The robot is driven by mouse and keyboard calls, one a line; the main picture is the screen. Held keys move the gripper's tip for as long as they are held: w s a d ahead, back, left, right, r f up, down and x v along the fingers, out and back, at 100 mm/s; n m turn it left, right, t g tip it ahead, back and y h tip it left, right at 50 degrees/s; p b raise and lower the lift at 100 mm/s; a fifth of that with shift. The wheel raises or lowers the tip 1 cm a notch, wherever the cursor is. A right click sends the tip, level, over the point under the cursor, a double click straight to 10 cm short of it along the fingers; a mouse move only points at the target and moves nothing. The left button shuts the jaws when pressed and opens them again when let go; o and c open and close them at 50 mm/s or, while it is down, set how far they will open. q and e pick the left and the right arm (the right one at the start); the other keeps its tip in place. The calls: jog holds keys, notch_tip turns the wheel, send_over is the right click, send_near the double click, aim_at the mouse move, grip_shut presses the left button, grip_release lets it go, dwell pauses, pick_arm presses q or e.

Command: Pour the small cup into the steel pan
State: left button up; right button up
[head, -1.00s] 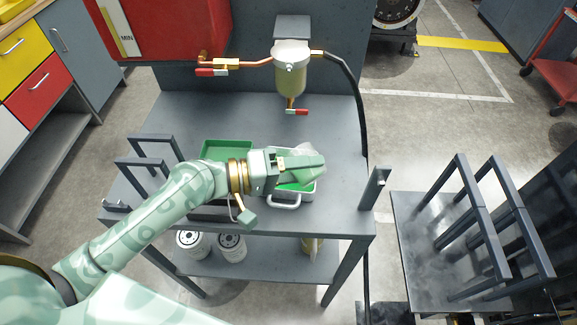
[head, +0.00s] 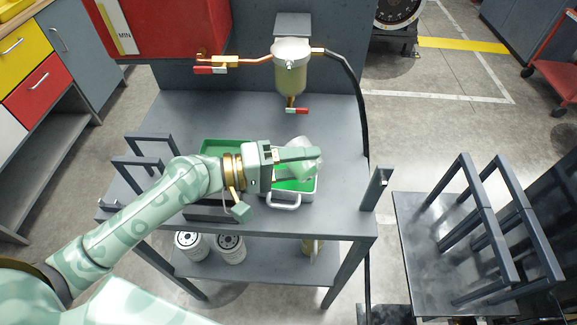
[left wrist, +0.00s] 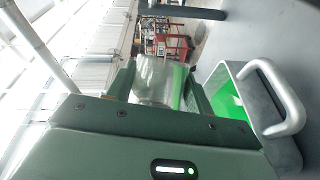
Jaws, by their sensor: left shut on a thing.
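My left gripper (head: 300,163) is shut on the small cup (head: 302,146), which is clear and whitish. The cup is held above the steel pan (head: 313,194) and looks tilted; the fingers hide part of it. In the left wrist view the cup (left wrist: 152,80) sits between the fingers, with a green streak on its right side. The steel pan, a shallow metal tray with a loop handle (left wrist: 285,98), holds bright green and stands on the bench. I cannot tell whether liquid is leaving the cup. My right gripper is not in view.
A green tray (head: 212,146) stands left of the pan, partly behind my arm. A filter bowl with a red-handled valve (head: 290,70) hangs behind. Dark uprights (head: 374,189) stand at the bench edges. White filters (head: 230,248) sit on the lower shelf. The bench's back right is clear.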

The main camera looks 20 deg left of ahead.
pick_arm(q)
jog(key=shift+w+a+r+n+h+b, duration=0.1)
jog(key=shift+a+r+n+h+b, duration=0.1)
jog(key=shift+n+b, duration=0.25)
jog(key=shift+w+a+r+n+h+b, duration=0.15)
jog(key=shift+n+b, duration=0.2)
jog(key=shift+n, duration=0.2)
dwell(0.8)
